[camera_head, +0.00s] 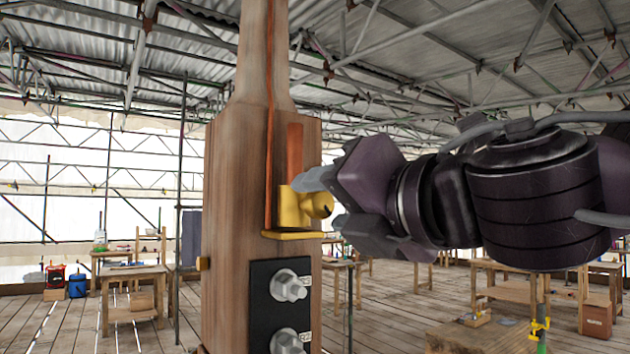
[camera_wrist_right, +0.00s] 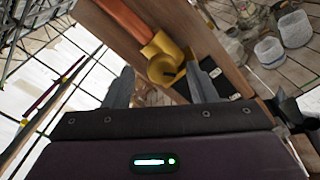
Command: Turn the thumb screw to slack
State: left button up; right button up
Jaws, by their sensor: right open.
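The yellow thumb screw (camera_head: 319,205) sticks out to the right from a yellow clamp body (camera_head: 288,208) on the face of the wooden spire post (camera_head: 232,190). It also shows in the right wrist view (camera_wrist_right: 166,69), with a dark slot or mark on its end. My right gripper (camera_head: 327,200) comes in from the right. Its jaws are open, with one grey finger on each side of the screw in the wrist view, and I see a gap beside each finger. Whether either finger touches the screw is unclear. My left gripper is not in view.
A copper-coloured strip (camera_head: 295,150) runs down the post into the clamp. A yellow ledge (camera_head: 292,235) sits just below it. Workbenches stand well behind on the plank floor.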

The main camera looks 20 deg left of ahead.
jog(key=shift+w+a+r, duration=0.15)
jog(key=shift+w+a, duration=0.35)
jog(key=shift+w+a+p, duration=0.3)
jog(key=shift+w+p, duration=0.15)
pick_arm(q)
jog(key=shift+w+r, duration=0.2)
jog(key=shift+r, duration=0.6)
pick_arm(e)
jog(key=shift+s, duration=0.1)
jog(key=shift+c, duration=1.1)
jog(key=c, duration=0.8)
jog(key=shift+o, duration=0.2)
